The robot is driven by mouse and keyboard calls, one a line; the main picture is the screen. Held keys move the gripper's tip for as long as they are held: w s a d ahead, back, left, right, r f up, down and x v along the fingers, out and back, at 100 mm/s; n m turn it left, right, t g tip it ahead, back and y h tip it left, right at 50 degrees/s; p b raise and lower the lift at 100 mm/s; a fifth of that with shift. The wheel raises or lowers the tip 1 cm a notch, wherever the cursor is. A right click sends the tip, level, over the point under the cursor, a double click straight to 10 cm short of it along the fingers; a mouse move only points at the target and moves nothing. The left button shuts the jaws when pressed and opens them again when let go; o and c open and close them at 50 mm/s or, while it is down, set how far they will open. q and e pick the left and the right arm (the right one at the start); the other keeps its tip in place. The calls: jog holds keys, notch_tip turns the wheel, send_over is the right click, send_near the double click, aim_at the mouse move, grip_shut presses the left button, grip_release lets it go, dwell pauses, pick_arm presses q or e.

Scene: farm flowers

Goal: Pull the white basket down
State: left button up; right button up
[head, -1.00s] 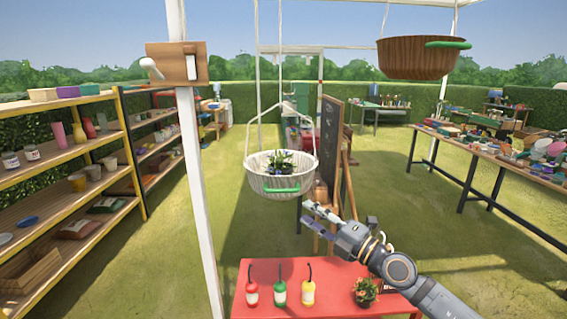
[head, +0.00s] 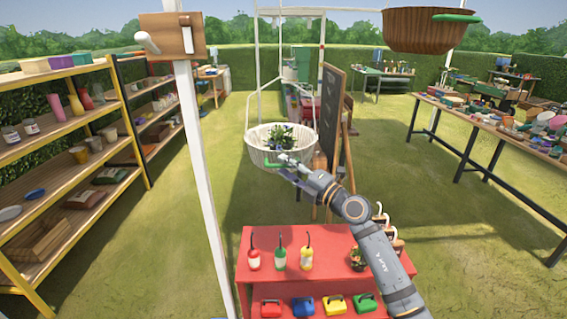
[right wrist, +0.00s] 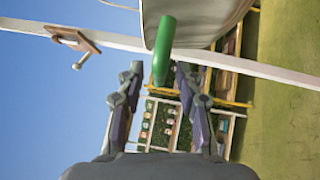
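The white basket (head: 256,157) hangs from white cords left of the middle in the head view, with a leafy plant (head: 281,139) in it. Its green handle (right wrist: 165,45) is on the near side. The right gripper (head: 284,164) is at this handle in the head view. In the right wrist view the right gripper (right wrist: 158,75) is open, its two fingers apart, with the lower end of the green handle between the fingertips. I cannot tell whether either finger touches it. The left gripper is not in view.
A brown basket (head: 425,32) with a green handle hangs at upper right. A wooden crank box (head: 170,37) is on a white post (head: 196,160). A red table (head: 330,251) with bottles stands below. Shelves (head: 70,130) line the left, and a chalkboard (head: 331,110) stands behind the basket.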

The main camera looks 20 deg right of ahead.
jog(key=shift+x, duration=0.8)
jog(key=shift+s, duration=0.1)
grip_shut()
